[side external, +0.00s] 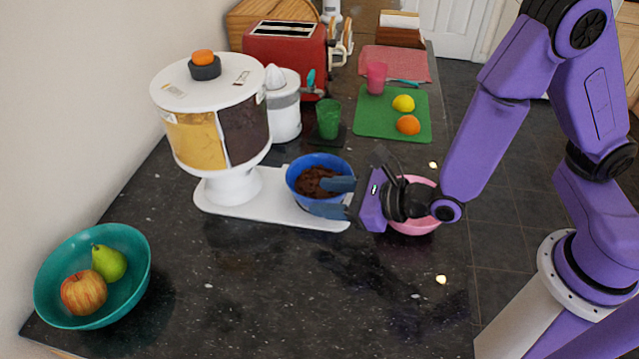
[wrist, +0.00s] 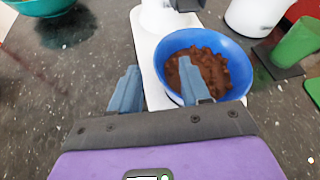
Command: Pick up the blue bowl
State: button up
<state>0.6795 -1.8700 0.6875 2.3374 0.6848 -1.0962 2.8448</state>
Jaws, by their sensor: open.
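The blue bowl (side external: 304,164) stands on the white base of the cereal dispenser and holds brown cereal. It also shows in the wrist view (wrist: 238,62), right of centre. My gripper (side external: 338,196) is open at the bowl's right, near side. The near rim is between the fingers in that view. I cannot tell whether either finger touches the bowl.
The cereal dispenser (side external: 226,188) rises left of the bowl. A pink bowl (side external: 418,228) lies behind my wrist on the right. A green cup (side external: 328,119), a white juicer (side external: 285,112) and a red toaster (side external: 285,50) stand behind. A teal fruit bowl (side external: 133,282) is front left. The front counter is clear.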

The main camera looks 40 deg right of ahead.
aim_at(310, 197)
jog(key=x, duration=0.4)
jog(key=shift+w, duration=0.1)
grip_shut()
jog(key=shift+r, duration=0.15)
